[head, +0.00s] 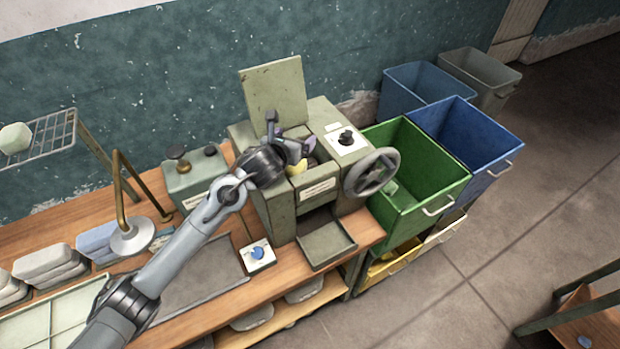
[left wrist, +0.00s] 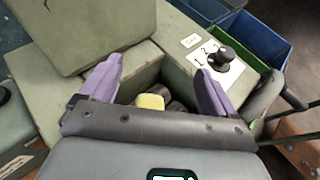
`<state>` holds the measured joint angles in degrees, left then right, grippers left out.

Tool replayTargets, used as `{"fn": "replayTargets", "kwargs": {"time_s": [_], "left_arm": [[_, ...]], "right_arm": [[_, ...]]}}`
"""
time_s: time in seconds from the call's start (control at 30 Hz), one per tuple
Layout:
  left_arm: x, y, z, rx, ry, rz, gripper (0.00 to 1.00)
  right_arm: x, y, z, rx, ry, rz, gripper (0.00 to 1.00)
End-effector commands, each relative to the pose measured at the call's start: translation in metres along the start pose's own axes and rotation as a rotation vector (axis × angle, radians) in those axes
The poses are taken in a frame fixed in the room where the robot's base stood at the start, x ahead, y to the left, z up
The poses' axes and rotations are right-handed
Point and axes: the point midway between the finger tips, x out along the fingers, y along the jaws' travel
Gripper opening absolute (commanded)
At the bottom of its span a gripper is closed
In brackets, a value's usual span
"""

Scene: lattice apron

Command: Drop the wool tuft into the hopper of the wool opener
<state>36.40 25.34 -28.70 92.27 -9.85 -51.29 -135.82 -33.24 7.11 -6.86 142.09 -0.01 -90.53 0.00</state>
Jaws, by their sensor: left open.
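The wool opener (head: 283,208) is a grey-green machine on the bench, with its square lid (head: 276,92) standing open at the back. The yellow wool tuft (head: 297,168) is in the hopper opening; in the left wrist view the tuft (left wrist: 150,101) lies beside dark rollers (left wrist: 178,106), below and between my fingers. My left gripper (head: 297,148) is over the hopper, its purple fingers spread wide and apart from the tuft. The arm hides part of the hopper in the head view. My right gripper is not in view.
A handwheel (head: 371,173) and a dial knob (head: 346,138) are on the machine's right. Green (head: 412,205) and blue (head: 482,160) bins stand to the right. A lamp-like fixture (head: 133,236) and grey stacked pads (head: 48,262) are on the bench at left.

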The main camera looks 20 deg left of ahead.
Motion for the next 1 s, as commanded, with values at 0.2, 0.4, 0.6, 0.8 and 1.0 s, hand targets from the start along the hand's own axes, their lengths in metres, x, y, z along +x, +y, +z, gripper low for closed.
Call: {"fn": "replayTargets", "kwargs": {"time_s": [0.2,0.4,0.6,0.8,1.0], "left_arm": [[-0.004,0.000,0.000,0.001,0.000,0.000,0.90],[-0.024,0.001,0.000,0.002,-0.001,0.000,0.90],[-0.059,0.001,0.000,0.003,-0.001,0.001,0.90],[-0.089,0.000,0.001,0.002,-0.001,-0.001,0.90],[-0.105,0.000,0.000,0.000,-0.001,0.000,0.90]], "right_arm": [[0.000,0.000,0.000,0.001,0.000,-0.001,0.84],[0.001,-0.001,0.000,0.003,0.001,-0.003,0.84],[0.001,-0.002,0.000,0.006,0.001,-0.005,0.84],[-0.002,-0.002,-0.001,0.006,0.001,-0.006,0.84],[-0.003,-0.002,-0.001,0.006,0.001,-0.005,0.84]]}}
